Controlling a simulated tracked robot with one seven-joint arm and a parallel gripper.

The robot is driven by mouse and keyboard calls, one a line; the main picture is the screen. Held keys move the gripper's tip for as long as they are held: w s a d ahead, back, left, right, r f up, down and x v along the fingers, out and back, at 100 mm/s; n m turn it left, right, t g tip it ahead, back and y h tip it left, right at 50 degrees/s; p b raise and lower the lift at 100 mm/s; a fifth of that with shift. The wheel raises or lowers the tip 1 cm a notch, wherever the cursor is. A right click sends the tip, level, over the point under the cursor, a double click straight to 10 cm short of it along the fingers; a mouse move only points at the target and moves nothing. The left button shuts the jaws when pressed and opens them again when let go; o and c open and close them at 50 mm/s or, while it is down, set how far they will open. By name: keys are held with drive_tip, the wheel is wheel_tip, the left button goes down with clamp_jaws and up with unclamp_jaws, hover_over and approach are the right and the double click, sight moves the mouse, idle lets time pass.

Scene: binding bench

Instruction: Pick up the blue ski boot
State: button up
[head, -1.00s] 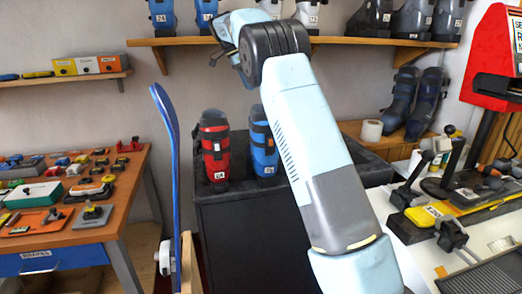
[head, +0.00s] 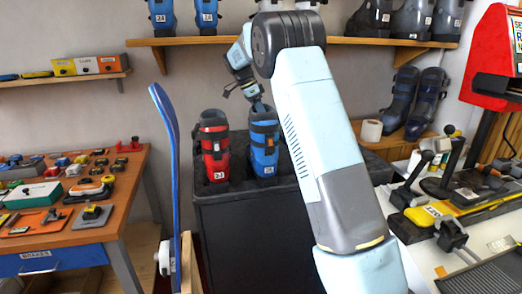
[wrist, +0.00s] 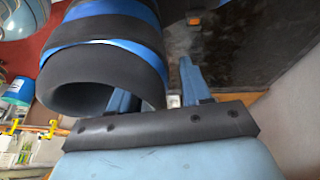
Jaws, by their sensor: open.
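The blue ski boot (head: 264,148) stands upright on the black cabinet, to the right of the red boot (head: 214,148). My gripper (head: 254,98) is open and empty just above the blue boot's top, pointing down. In the wrist view, the boot's dark cuff with blue bands (wrist: 90,47) fills the upper left. The gripper's two blue fingers (wrist: 155,90) are spread, with the cuff close by the left one. I cannot tell whether that finger touches the cuff. The lower part of the boot is hidden in the wrist view.
The black cabinet (head: 250,235) has bare top right of the boots. A shelf (head: 190,40) with several boots runs above. A blue ski (head: 170,140) stands upright at the left. More dark blue boots (head: 428,98) and a paper roll (head: 371,131) are at the right.

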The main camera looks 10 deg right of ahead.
drive_tip(key=shift+s+d+f, duration=0.1)
drive_tip(key=shift+d+f, duration=0.15)
drive_tip(key=shift+f, duration=0.4)
drive_tip(key=shift+c, duration=0.2)
clamp_jaws()
drive_tip(key=shift+r, duration=0.1)
